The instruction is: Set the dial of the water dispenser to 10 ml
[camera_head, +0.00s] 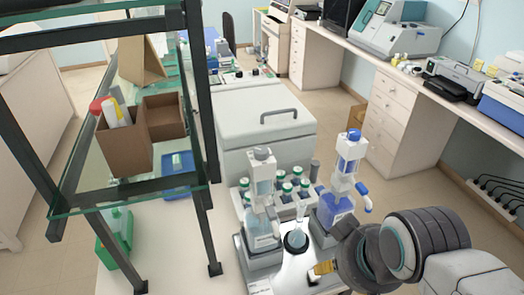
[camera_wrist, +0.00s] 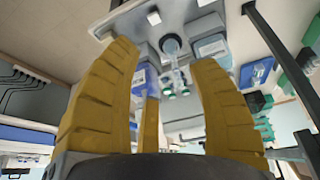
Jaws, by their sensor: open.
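Two bottle-top dispensers stand on a tray on the bench in the head view. The left dispenser (camera_head: 262,200) has a grey cap and pale liquid. The right dispenser (camera_head: 345,185) has a blue cap and blue liquid. I cannot tell from labels which is the water one, and no dial marks are readable. My gripper (camera_head: 322,268) is low in front of them, its yellow finger near the tray. In the wrist view my gripper (camera_wrist: 168,62) has its yellow fingers wide apart, with nothing between the tips. The blue bottle (camera_wrist: 143,78) and the pale bottle (camera_wrist: 212,46) show beyond the fingers.
A small flask (camera_head: 296,238) stands between the dispensers, close to my gripper. Several green-capped bottles (camera_head: 286,190) stand behind. A grey lidded box (camera_head: 265,125) is farther back. A glass-shelved black rack (camera_head: 130,190) rises at the left.

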